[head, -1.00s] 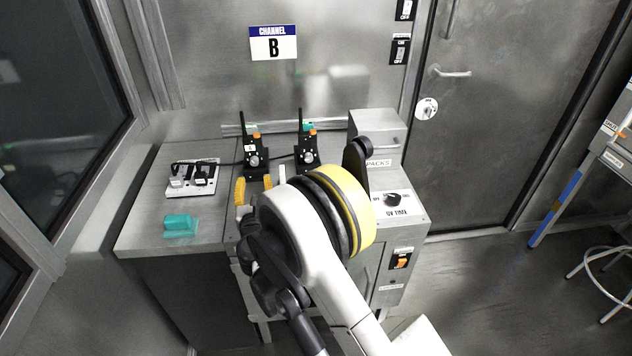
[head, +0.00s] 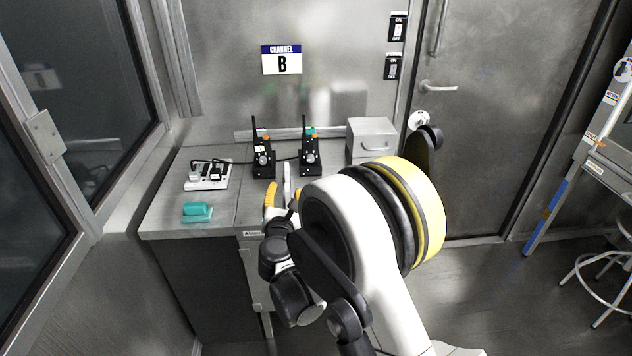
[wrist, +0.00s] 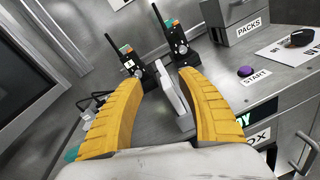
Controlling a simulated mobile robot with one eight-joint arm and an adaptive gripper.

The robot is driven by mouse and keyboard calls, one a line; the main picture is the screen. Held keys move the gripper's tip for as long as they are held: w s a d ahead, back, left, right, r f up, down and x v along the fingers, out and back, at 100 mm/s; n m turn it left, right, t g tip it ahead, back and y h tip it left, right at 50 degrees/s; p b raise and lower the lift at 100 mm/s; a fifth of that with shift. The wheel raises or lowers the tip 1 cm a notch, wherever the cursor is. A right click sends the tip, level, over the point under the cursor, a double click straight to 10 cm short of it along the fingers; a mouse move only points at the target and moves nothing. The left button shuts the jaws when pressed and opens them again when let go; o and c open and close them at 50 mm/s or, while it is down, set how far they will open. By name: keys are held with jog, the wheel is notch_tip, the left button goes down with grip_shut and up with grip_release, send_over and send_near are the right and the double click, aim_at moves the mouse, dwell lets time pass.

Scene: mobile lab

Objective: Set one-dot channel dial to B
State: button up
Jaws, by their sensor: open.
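Two black radios with antennas stand upright side by side at the back of the grey bench. The left radio (head: 264,160) bears a small white label, also visible in the wrist view (wrist: 138,74); its dots are too small to read. The right radio (head: 310,158) has a teal and orange top and shows in the wrist view (wrist: 182,50). Each has a knob on its front; the settings are unreadable. A wall sign (head: 282,60) reads CHANNEL B. My gripper (wrist: 163,82), with yellow fingers, is open in front of the radios, apart from them.
A white upright bar (wrist: 172,92) appears between my fingers in the picture. A white power strip (head: 207,175) and teal block (head: 197,212) lie left. A grey PACKS box (head: 372,137) stands right. A purple START button (wrist: 245,71) is on the bench. My arm hides the bench's right front.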

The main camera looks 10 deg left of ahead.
jog(key=w+d+r+m+g+h, duration=0.1)
jog(key=d+r+m+h, duration=0.1)
jog(key=d+r+m, duration=0.3)
jog(key=d, duration=0.3)
jog(key=shift+r, duration=0.15)
